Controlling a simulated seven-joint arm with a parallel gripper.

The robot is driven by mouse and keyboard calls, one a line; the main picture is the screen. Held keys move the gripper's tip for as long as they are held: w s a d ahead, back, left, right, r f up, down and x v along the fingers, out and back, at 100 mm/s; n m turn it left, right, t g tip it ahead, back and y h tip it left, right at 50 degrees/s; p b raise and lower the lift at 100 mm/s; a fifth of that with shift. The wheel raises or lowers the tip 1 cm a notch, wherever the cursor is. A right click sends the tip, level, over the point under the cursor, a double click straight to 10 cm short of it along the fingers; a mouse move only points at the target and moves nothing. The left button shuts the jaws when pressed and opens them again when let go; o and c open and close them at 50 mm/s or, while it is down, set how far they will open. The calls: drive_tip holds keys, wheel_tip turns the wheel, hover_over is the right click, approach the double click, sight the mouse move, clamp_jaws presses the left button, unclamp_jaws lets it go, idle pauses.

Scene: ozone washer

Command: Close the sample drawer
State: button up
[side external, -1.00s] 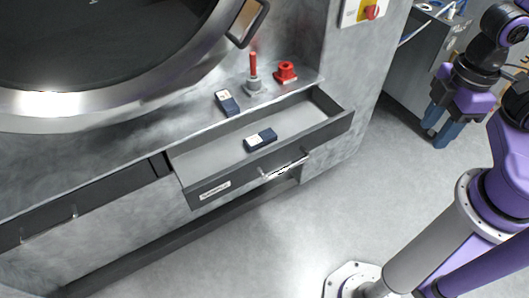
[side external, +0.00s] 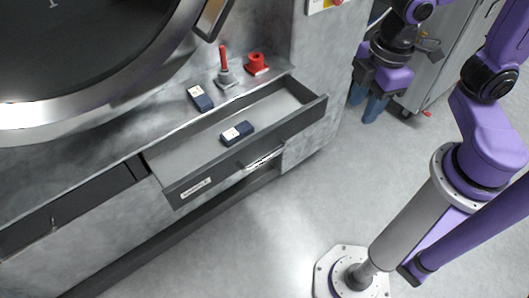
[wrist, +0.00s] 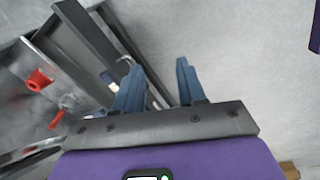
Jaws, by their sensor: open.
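The sample drawer (side external: 190,152) is pulled out from the grey machine, with a label and a bar handle (side external: 264,158) on its front. A small dark blue box with a white label (side external: 237,133) lies inside it. My gripper (side external: 367,107) is open and empty, to the right of the drawer and apart from it. In the wrist view my gripper's blue fingers (wrist: 157,82) are spread. The drawer (wrist: 88,45) shows there beyond the left finger, partly hidden by it, and the handle (wrist: 124,67) is partly visible.
On the ledge behind the drawer are another dark blue box (side external: 200,98), a red-handled lever (side external: 225,68) and a red knob (side external: 257,64). A closed drawer (side external: 75,205) is at the left. A grey cabinet (side external: 448,65) stands behind my arm. The floor before the drawer is clear.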

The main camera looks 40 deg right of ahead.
sight(267, 157)
drive_tip(key=w+a+f+n+t, duration=0.1)
drive_tip(key=w+a+f+n, duration=0.4)
drive_tip(key=w+a, duration=0.65)
drive_tip(key=shift+m, duration=0.5)
drive_tip(key=w+f, duration=0.1)
drive_tip(key=f, duration=0.5)
drive_tip(key=w+f, duration=0.1)
drive_tip(key=f, duration=0.5)
drive_tip(key=w+f, duration=0.1)
drive_tip(key=f, duration=0.5)
drive_tip(key=shift+w+d+f, duration=0.1)
drive_tip(key=shift+w+d, duration=0.25)
drive_tip(key=shift+w, duration=0.05)
drive_tip(key=shift+c, duration=0.3)
clamp_jaws()
